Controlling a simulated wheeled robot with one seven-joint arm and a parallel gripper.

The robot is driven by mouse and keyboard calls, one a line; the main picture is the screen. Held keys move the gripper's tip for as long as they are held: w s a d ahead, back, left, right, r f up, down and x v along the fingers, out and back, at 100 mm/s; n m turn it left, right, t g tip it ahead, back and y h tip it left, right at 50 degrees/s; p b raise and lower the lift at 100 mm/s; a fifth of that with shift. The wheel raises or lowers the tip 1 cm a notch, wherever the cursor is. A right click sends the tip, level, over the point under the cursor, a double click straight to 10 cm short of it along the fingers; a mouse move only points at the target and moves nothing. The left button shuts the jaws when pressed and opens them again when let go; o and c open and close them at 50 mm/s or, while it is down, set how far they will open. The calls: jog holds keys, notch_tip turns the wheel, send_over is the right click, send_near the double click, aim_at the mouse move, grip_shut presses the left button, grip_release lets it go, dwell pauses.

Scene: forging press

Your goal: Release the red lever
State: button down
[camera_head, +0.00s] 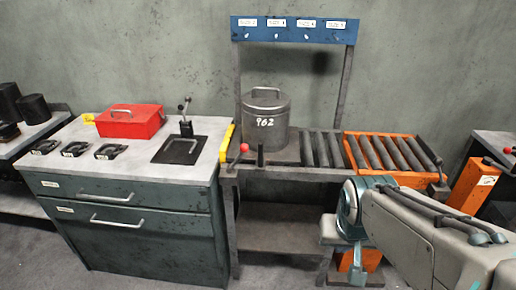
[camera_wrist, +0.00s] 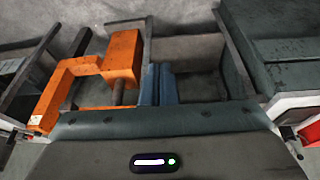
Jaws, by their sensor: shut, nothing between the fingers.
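The lever with a red ball knob (camera_head: 244,147) stands at the left front corner of the roller table, beside a short black upright handle (camera_head: 260,156). A second red knob (camera_head: 507,150) shows at the far right edge, by an orange housing. My gripper (camera_wrist: 159,84) shows in the wrist view with its blue fingers together and nothing between them. In the head view my arm reaches in from the lower right, in front of the roller table and well to the right of the left lever. The fingertips are not clear there.
The roller table (camera_head: 320,150) carries a lidded pot marked 962 (camera_head: 266,118). An orange roller frame (camera_head: 380,152) is at its right end. The green cabinet (camera_head: 130,225) on the left holds a red box (camera_head: 131,121) and a black-knobbed lever (camera_head: 185,118).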

aim_at(237, 158)
jog(key=w+a+f+m+t+y+b, duration=0.25)
jog(key=w+a+f+b, duration=0.2)
jog(key=w+f, duration=0.5)
jog(key=w+a+f+m+t+y+b, duration=0.25)
jog(key=w+a+f, duration=0.4)
jog(key=w, duration=0.65)
jog(key=w+a+r+m+t+y+b, duration=0.1)
jog(key=w+r+m+t+y+b, duration=0.3)
jog(key=w+m+t, duration=0.4)
notch_tip(237, 158, up, 2)
jog(key=shift+a+r+m+t+y+b, duration=0.2)
jog(key=shift+m+t+y+b, duration=0.1)
jog(key=shift+m+y, duration=0.4)
jog(key=shift+w, duration=0.1)
jog(key=w+a+r, duration=0.3)
jog(key=w+a, duration=0.5)
jog(key=w, duration=0.1)
jog(key=shift+a+y, duration=0.3)
jog(key=shift+a, duration=0.05)
